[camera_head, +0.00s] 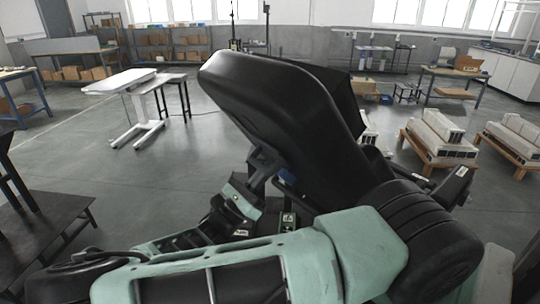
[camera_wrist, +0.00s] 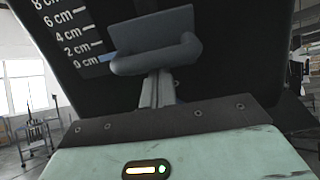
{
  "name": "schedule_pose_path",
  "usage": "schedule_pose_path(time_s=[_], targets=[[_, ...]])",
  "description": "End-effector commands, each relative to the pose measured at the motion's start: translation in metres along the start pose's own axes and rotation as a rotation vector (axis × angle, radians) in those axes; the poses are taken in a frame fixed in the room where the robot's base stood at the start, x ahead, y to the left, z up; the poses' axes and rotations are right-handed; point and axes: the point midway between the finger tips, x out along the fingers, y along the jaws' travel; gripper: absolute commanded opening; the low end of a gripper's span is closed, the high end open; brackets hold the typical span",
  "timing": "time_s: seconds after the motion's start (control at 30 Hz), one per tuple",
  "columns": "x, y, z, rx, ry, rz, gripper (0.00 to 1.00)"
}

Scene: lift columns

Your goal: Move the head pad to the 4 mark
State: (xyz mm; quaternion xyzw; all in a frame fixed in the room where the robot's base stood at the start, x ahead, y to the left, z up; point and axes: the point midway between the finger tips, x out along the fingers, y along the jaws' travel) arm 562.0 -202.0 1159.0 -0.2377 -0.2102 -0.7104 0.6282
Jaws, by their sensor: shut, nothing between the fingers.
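In the wrist view, a black panel (camera_wrist: 230,75) carries a white centimetre scale (camera_wrist: 78,35). A blue-grey handle-like piece (camera_wrist: 155,45) is in front of the panel. My gripper (camera_wrist: 157,88) is shut, its fingers pointing at this piece; whether they touch cannot be told. In the head view my gripper (camera_head: 262,168) is below the slab, partly hidden.
A white lift table (camera_head: 120,82) and a dark stool (camera_head: 172,82) stand at the back left. A dark low bench (camera_head: 45,225) is at the left. Pallets with pale blocks (camera_head: 438,140) stand at the right. The floor between is mostly clear.

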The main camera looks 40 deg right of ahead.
Motion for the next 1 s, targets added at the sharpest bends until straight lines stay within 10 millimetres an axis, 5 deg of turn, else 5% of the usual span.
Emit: schedule_pose_path(time_s=[1.0], targets=[[0.0,0.0,0.017,0.0,-0.001,-0.001,0.0]])
